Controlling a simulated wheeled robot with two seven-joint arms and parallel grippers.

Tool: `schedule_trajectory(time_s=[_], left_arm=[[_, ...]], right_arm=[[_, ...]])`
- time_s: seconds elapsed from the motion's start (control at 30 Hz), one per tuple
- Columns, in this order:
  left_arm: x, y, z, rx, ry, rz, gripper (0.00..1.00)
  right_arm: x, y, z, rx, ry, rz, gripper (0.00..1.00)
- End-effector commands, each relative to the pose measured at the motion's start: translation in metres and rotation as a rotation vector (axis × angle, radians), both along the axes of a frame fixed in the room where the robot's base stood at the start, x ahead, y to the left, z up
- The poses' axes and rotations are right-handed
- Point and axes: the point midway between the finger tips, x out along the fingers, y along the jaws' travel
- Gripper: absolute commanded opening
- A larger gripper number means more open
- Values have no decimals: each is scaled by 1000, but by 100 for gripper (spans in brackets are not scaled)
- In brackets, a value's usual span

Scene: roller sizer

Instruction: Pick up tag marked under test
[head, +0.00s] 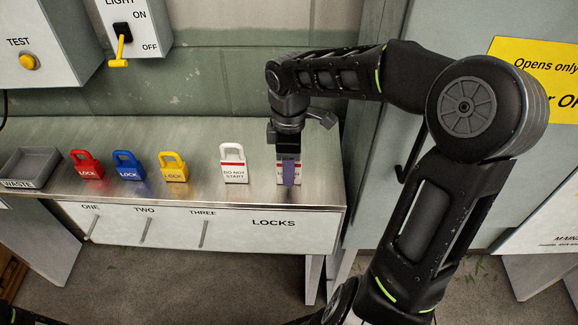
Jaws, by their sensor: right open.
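A white tag with a red stripe (281,180) stands at the right end of the metal bench top. My right gripper (289,173) hangs down from above, right in front of it, and hides most of the tag and its lettering. I cannot read its words. The gripper is open, and I cannot tell whether its fingers are on either side of the tag or touching it. To its left stands a similar white tag reading "DO NOT START" (234,172). My left gripper is not in view.
Red (87,171), blue (128,172) and yellow (173,174) locks stand in a row on the bench (205,145). A grey waste tray (30,166) is at its left end. A grey wall is behind; a cabinet with a yellow sign (545,70) is at right.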

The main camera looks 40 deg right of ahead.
Motion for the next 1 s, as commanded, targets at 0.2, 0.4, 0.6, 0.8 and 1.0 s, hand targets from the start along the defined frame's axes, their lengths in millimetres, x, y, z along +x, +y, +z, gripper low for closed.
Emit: schedule_trajectory(time_s=[0.2,0.4,0.6,0.8,1.0], left_arm=[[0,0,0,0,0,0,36],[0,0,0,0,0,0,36],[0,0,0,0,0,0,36],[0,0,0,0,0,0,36],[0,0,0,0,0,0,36]], right_arm=[[0,0,1,0,0,0,49],[0,0,1,0,0,0,49],[0,0,1,0,0,0,42],[0,0,1,0,0,0,25],[0,0,1,0,0,0,9]])
